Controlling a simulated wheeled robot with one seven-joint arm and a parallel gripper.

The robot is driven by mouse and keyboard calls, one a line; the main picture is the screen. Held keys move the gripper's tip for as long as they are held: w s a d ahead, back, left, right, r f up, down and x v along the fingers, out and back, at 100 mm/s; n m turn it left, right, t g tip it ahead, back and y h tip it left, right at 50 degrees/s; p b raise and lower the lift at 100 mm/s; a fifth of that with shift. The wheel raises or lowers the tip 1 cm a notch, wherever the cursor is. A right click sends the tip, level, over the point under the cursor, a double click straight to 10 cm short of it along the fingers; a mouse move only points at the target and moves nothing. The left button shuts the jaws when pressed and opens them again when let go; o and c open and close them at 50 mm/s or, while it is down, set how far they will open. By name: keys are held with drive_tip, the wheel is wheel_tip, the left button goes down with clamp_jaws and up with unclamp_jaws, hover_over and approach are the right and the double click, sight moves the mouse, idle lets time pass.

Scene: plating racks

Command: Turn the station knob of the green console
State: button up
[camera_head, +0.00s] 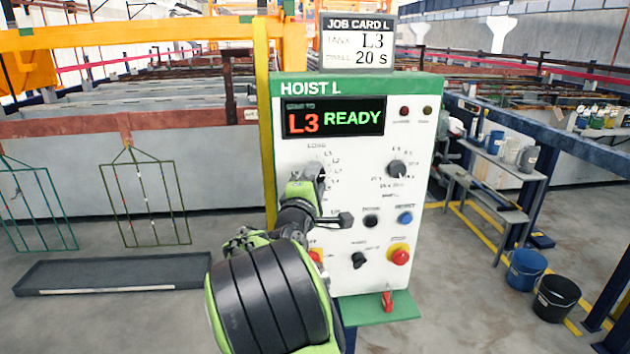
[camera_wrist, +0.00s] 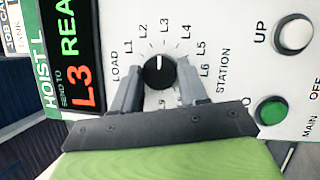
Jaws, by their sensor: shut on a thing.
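The green-topped console (camera_head: 352,88) labelled HOIST L stands upright in front of me. Its display (camera_head: 335,118) reads L3 READY. The black station knob (camera_wrist: 159,73) is on the white panel, ringed by the labels LOAD and L1 to L6. Its white mark points at about L3. My gripper (camera_wrist: 159,82) has one finger on either side of the knob and is shut on it. In the head view my gripper (camera_head: 314,175) reaches the upper left of the panel and hides most of the knob. A card (camera_head: 357,42) above reads L3, 20 S.
A second black knob (camera_head: 396,169) sits to the right. Below are a blue button (camera_head: 405,217) and a red stop button (camera_head: 399,254) on yellow. Wire racks (camera_head: 145,200) hang at left above a dark tray (camera_head: 112,273). Buckets (camera_head: 556,297) stand on the floor at right.

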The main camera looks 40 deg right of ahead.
drive_tip(key=o, duration=1.1)
drive_tip(key=shift+c, duration=0.2)
drive_tip(key=b+v, duration=0.3)
drive_tip(key=v, duration=1.2)
drive_tip(key=shift+s+a, duration=0.25)
drive_tip(key=shift+s, duration=0.05)
